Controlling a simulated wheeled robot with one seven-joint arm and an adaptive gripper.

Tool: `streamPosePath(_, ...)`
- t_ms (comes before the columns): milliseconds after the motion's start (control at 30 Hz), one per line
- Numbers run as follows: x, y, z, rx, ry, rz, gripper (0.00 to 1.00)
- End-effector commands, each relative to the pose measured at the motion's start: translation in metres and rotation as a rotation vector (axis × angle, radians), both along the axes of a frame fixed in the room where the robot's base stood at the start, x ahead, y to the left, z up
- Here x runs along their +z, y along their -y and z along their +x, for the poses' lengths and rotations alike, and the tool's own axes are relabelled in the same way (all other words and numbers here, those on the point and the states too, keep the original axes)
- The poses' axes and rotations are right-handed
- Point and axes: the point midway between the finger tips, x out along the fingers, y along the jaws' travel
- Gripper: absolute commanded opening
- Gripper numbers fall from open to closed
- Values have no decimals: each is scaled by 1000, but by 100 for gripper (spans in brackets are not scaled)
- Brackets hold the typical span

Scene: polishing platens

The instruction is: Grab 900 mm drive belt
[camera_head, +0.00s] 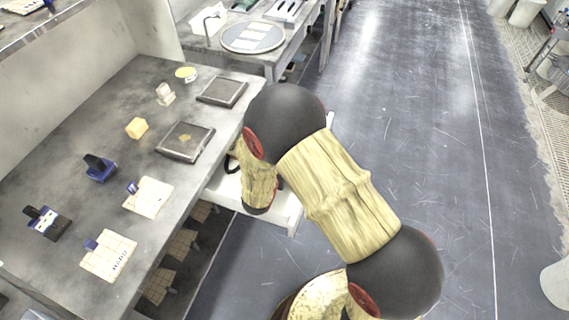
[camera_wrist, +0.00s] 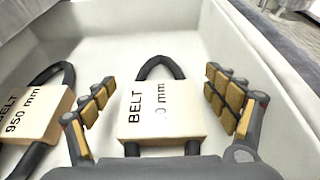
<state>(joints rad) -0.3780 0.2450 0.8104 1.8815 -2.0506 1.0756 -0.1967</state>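In the wrist view, a cream block (camera_wrist: 160,118) with a black belt loop lies in a white tray (camera_wrist: 262,62). Its label reads "BELT" and ends in "0 mm"; the leading digits are not readable. My gripper (camera_wrist: 160,80) is open, one finger on each side of this block, with gaps visible between fingers and block. A second cream block (camera_wrist: 32,115), labelled "BELT 950 mm", lies to the left with its own black loop, just outside the left finger. In the head view my arm hides the gripper and the belts.
The white tray shows beside the grey bench (camera_head: 95,190) in the head view. On the bench are dark square plates (camera_head: 186,141), cream cards (camera_head: 108,255), blue-and-black tools (camera_head: 99,168) and a yellow block (camera_head: 137,128). Tray walls rise close around the gripper.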

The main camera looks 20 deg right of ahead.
Motion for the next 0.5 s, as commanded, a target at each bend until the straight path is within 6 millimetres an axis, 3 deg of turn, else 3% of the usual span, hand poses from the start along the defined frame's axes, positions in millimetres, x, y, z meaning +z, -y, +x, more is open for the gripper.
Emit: streamPosePath(500, 0, 0, 0, 0, 0, 0, 54)
